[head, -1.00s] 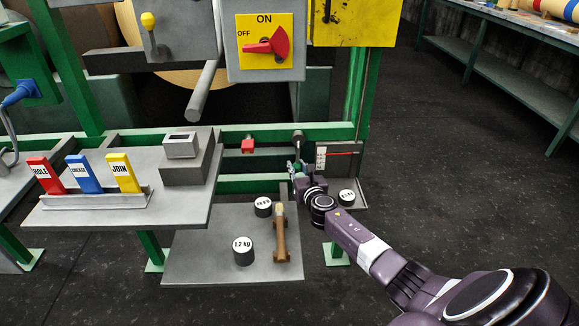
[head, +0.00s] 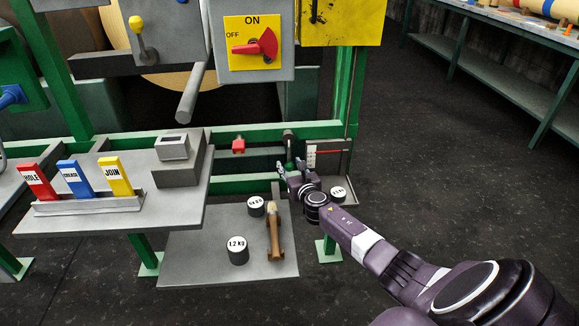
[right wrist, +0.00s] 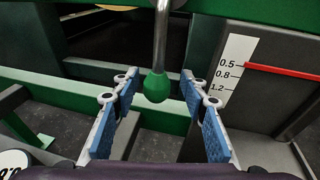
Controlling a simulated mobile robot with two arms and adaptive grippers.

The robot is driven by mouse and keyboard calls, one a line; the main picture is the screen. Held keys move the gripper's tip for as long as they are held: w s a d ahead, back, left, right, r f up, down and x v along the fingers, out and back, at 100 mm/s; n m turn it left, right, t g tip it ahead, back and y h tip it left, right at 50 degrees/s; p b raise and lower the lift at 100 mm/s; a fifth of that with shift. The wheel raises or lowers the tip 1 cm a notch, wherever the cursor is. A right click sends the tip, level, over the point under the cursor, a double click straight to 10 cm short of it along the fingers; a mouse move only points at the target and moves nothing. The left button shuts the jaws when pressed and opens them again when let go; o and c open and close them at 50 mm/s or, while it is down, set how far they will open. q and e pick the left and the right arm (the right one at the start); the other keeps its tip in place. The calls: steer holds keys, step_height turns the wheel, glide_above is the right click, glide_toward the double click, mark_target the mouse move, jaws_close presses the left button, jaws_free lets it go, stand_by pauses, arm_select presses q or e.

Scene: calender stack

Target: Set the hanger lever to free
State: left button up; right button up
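A metal lever with a green knob (right wrist: 157,87) hangs down from the green frame in the right wrist view. In the head view the lever's upper end (head: 288,135) shows above my right gripper (head: 289,168). My right gripper is open, and it also shows in the right wrist view (right wrist: 156,82) with its blue-padded fingers apart. The knob sits in the gap between the fingertips, and I see space on both sides of it. Contact is not visible. No markings for the lever's settings can be read. My left gripper is not in view.
A scale plate with a red pointer (right wrist: 280,70) stands right of the lever. Weights, one marked 1.2 kg (head: 238,251), and a brown-handled tool (head: 274,235) are on the low grey shelf (head: 200,265). A red knob (head: 238,146) is left of the lever. Open floor lies right.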

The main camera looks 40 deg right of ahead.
steer(key=shift+a, duration=0.1)
steer(key=v, duration=1.2)
stand_by(0.7)
